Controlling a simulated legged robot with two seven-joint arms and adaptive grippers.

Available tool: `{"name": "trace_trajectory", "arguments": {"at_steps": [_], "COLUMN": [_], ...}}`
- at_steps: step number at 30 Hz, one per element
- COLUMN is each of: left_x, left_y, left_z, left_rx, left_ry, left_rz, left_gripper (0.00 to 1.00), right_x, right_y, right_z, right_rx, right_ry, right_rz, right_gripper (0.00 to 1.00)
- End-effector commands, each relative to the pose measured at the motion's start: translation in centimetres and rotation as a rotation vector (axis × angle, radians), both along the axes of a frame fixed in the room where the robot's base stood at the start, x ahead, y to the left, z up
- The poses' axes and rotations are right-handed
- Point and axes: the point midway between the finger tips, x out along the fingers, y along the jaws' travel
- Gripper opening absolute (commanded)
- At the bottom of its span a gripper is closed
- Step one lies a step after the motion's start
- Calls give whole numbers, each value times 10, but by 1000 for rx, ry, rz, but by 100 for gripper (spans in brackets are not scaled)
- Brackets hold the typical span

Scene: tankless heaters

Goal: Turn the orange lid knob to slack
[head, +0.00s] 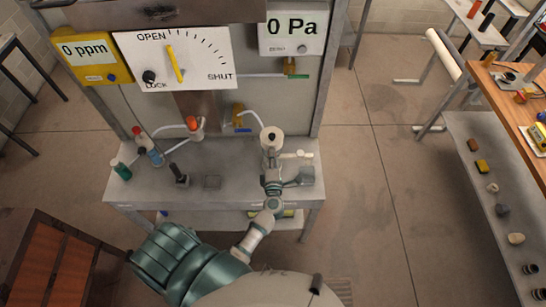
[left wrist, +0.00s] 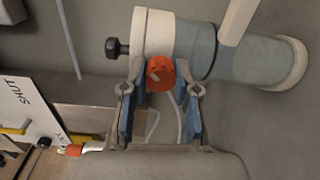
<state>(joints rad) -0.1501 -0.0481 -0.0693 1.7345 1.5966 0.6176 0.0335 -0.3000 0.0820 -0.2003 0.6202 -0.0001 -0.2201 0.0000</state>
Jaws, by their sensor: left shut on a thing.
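The orange knob (left wrist: 161,76) sits on the side of a canister with a white collar (left wrist: 152,33) and a grey body (left wrist: 262,62). A black knob (left wrist: 115,47) sticks out of the canister's end. My left gripper (left wrist: 160,82) has its blue-padded fingers on both sides of the orange knob and is shut on it. In the head view the canister (head: 272,137) stands upright on the bench, its black knob on top. My left gripper (head: 272,168) reaches it from the front and hides the orange knob there. My right gripper is not in view.
The bench (head: 145,190) also holds an orange-topped fitting (head: 194,125), a green bottle (head: 121,170) and a black-handled item (head: 179,175). A dial board (head: 178,58) hangs behind, with a yellow pointer near OPEN. Floor at the right is clear up to a shelf (head: 480,125).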

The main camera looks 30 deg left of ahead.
Motion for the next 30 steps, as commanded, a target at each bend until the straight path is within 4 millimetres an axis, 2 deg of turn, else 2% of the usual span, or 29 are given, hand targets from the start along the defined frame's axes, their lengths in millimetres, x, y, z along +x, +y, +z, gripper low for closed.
{"name": "trace_trajectory", "arguments": {"at_steps": [1, 15, 30], "left_x": [-3, -3, -3], "left_y": [0, 0, 0], "left_z": [-6, -8, -9], "left_rx": [-40, -304, -366], "left_ry": [-11, -170, -206], "left_rz": [4, 4, 5], "left_gripper": [0, 0, 0], "right_x": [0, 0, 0], "right_y": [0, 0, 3], "right_z": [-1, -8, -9], "right_rx": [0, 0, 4], "right_ry": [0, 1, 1], "right_rz": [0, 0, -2], "right_gripper": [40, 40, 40]}}
